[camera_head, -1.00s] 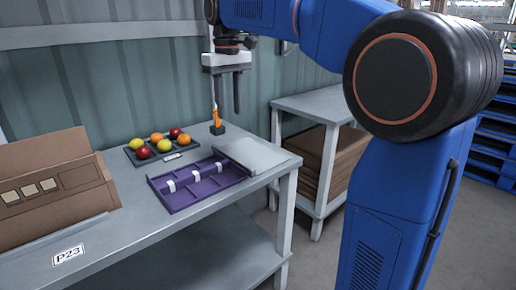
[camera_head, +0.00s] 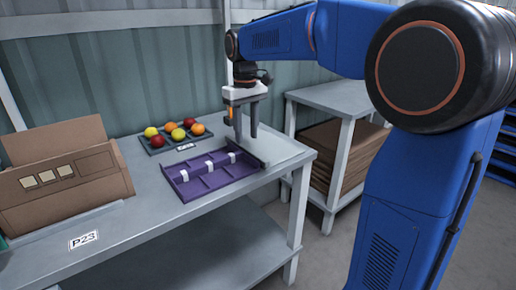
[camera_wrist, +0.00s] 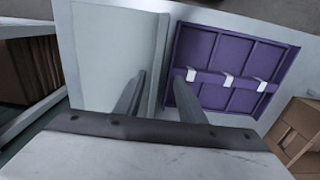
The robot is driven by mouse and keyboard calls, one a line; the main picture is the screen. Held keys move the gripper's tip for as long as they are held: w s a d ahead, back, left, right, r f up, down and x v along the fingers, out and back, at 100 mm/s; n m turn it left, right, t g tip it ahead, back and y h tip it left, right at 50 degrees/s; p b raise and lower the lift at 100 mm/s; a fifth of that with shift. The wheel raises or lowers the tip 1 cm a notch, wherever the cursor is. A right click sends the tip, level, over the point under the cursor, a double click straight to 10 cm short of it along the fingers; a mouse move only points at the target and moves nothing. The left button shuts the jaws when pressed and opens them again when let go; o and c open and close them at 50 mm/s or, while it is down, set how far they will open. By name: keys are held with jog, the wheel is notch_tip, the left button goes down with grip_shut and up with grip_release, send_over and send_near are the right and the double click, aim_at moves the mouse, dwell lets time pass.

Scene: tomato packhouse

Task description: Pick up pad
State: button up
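A flat pale grey panel, which looks like the pad (camera_head: 286,147), lies on the grey table beside the purple tray. It fills the upper left of the wrist view (camera_wrist: 112,50), with a raised strip along its tray side. My gripper (camera_head: 246,138) points down over the pad's tray-side edge. In the wrist view my gripper (camera_wrist: 159,78) is open and empty, one finger over the pad and the other toward the tray. I cannot tell whether the fingertips touch anything.
The purple tray (camera_head: 182,189) with white clips is left of the gripper. Behind it is a dark tray (camera_head: 154,151) of several fruits. A cardboard box (camera_head: 60,195) stands at left. An upright orange item (camera_head: 228,119) is close behind the gripper. A side shelf (camera_head: 340,101) holds cardboard.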

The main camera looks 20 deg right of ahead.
aim_at(248, 149)
jog(key=f, duration=0.5)
jog(key=shift+w+d+f, duration=0.1)
jog(key=shift+d+f, duration=0.15)
jog(key=shift+f, duration=0.1)
jog(key=shift+r, duration=0.15)
grip_shut()
